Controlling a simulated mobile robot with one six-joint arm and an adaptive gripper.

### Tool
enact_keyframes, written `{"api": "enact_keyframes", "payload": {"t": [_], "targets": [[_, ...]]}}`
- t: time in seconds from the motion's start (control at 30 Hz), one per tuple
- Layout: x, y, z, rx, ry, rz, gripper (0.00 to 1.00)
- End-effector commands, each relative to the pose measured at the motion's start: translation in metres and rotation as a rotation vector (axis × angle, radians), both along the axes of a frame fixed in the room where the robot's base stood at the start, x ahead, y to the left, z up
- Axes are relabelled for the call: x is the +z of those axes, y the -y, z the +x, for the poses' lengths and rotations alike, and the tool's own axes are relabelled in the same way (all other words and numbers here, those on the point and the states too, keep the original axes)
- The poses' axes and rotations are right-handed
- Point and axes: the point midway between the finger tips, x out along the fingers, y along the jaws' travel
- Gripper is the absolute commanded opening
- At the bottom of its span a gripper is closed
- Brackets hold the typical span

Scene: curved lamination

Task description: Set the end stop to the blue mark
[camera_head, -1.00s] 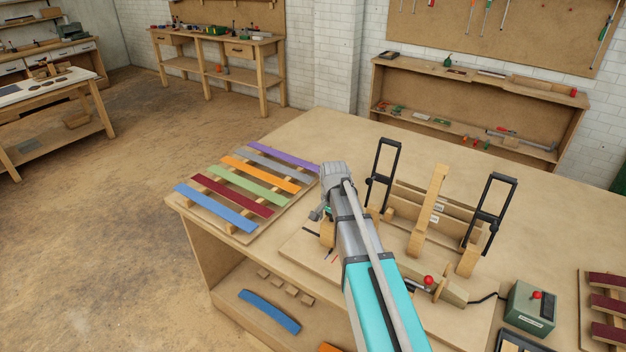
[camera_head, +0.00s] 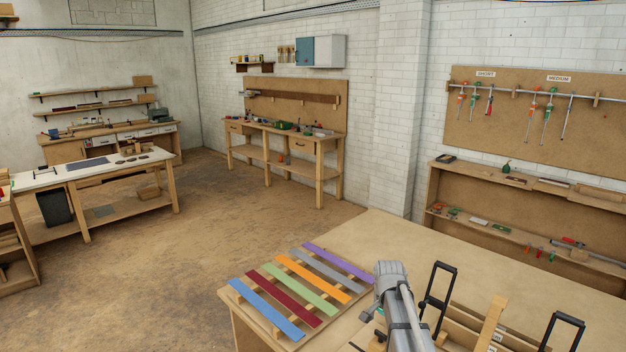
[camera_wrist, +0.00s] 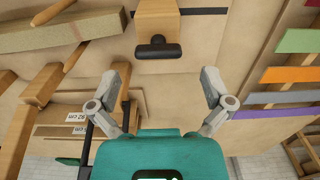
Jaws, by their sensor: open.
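My gripper (camera_wrist: 165,75) is open and empty in the wrist view, its two grey fingers spread wide. A wooden block (camera_wrist: 157,18) with a black T-shaped knob (camera_wrist: 158,49) shows just beyond the fingertips, between them; it looks like the end stop. The fingers do not touch it. In the head view my gripper (camera_head: 367,314) is at the bottom, partly hidden by my arm, close to the colored slats.
Colored slats (camera_head: 298,293) lie on a rack at the workbench's left corner (camera_head: 375,225). Black clamp handles (camera_head: 438,292) and a wooden upright (camera_head: 490,322) stand right of my arm. Labelled boards (camera_wrist: 82,116) show at left in the wrist view. The bench behind is clear.

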Motion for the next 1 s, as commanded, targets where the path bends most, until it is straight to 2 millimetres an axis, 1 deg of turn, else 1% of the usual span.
{"api": "enact_keyframes", "payload": {"t": [0.03, 0.2, 0.77, 1.0], "targets": [[0.006, 0.000, 0.000, 0.000, 0.000, 0.000, 1.00], [0.015, 0.000, 0.000, 0.000, 0.000, 0.000, 1.00], [0.028, 0.000, 0.000, 0.000, 0.000, 0.000, 1.00], [0.026, 0.000, 0.000, 0.000, 0.000, 0.000, 1.00]]}}
